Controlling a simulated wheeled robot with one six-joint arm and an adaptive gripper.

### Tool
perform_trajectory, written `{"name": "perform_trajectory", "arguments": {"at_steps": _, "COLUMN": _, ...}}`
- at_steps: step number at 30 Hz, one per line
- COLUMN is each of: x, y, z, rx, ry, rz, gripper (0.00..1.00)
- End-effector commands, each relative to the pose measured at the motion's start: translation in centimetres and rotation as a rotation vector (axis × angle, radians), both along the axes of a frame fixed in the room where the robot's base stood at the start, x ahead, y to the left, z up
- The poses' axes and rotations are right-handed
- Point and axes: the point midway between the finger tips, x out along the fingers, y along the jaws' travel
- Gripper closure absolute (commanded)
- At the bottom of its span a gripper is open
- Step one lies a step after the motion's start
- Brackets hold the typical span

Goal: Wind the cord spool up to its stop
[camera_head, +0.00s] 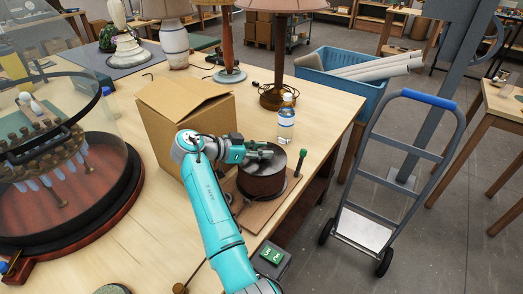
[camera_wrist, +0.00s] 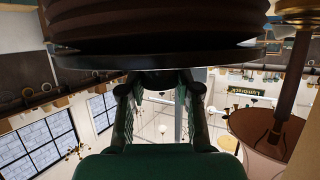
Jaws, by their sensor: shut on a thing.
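The cord spool (camera_head: 262,183) is a dark brown drum with a grey top. It stands on a wooden board (camera_head: 262,216) near the table's right edge. A thin post with a green top (camera_head: 300,160) rises at the right of the spool. My gripper (camera_head: 268,153) reaches in from the left, low over the spool's top. It is shut on a part of the spool, but its fingers hide which part. In the wrist view, a dark ribbed round body, seemingly the spool (camera_wrist: 155,25), fills the top, above my gripper's fingers (camera_wrist: 160,85).
A cardboard box (camera_head: 182,115) stands close behind my arm. A water bottle (camera_head: 286,120) stands just behind the spool. A grey box with green buttons (camera_head: 270,257) is at the front. Lamps (camera_head: 276,50) line the back. A hand truck (camera_head: 385,170) stands right of the table.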

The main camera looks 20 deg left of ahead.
Motion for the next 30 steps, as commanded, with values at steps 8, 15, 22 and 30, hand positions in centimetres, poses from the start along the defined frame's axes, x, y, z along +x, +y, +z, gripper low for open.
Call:
{"name": "perform_trajectory", "arguments": {"at_steps": 8, "x": 0.0, "y": 0.0, "z": -0.3, "rx": 0.0, "ry": 0.006, "rz": 0.001, "gripper": 0.65}}
{"name": "perform_trajectory", "arguments": {"at_steps": 15, "x": 0.0, "y": 0.0, "z": -0.2, "rx": 0.0, "ry": 0.003, "rz": 0.001, "gripper": 0.41}}
{"name": "perform_trajectory", "arguments": {"at_steps": 22, "x": -0.2, "y": 0.3, "z": 0.0, "rx": 0.0, "ry": 0.002, "rz": 0.002, "gripper": 0.41}}
{"name": "perform_trajectory", "arguments": {"at_steps": 30, "x": -2.6, "y": 3.2, "z": 1.6, "rx": 0.002, "ry": 0.001, "rz": 0.003, "gripper": 0.41}}
